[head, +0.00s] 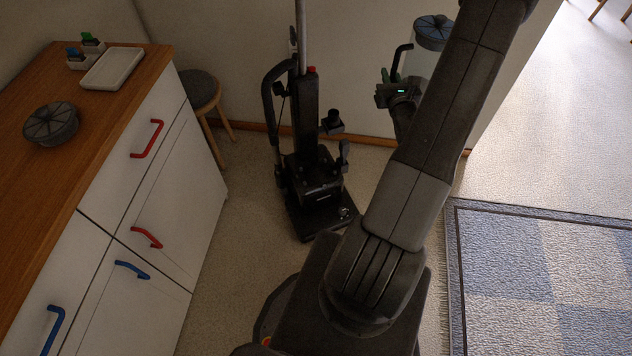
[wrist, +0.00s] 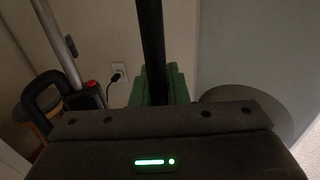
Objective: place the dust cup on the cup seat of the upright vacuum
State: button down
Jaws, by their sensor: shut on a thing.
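The dust cup (head: 419,64) is a clear cylinder with a blue-grey ribbed lid and a black handle, held up right of the vacuum in the head view. My gripper (head: 391,78) is shut on its black handle; the arm hides part of the cup. In the wrist view, the handle rises as a dark bar between the green pads of my gripper (wrist: 160,85). The upright vacuum (head: 306,110) stands on the floor, left of the cup and apart from it. Its cup seat (head: 316,178) appears empty on the black base. The vacuum's pole (wrist: 58,45) shows left in the wrist view.
A wooden-topped cabinet (head: 165,190) stands at the left. On it are a round grey ribbed object (head: 50,123) and a white tray (head: 112,68). A blue checked rug (head: 550,270) lies right. Open floor surrounds the vacuum's front.

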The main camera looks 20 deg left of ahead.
jog(key=s+a+f+n+g+y+b, duration=0.2)
jog(key=s+a+f+b, duration=0.2)
jog(key=a+f+b, duration=0.6)
jog(key=s+a+f+n+g+y+b, duration=0.25)
jog(key=a+f+b, duration=0.3)
jog(key=f, duration=0.75)
jog(key=s+a+f+n+g+y+b, duration=0.15)
jog(key=s+a+f+b, duration=0.25)
jog(key=a+f+b, duration=0.6)
jog(key=shift+y, duration=0.3)
jog(key=f, duration=1.2)
jog(key=shift+s+d, duration=0.15)
jog(key=shift+d, duration=0.2)
jog(key=c, duration=1.8)
grip_release()
jog(key=shift+f, duration=0.15)
jog(key=shift+c, duration=0.2)
jog(key=o, duration=0.4)
jog(key=shift+o, duration=0.2)
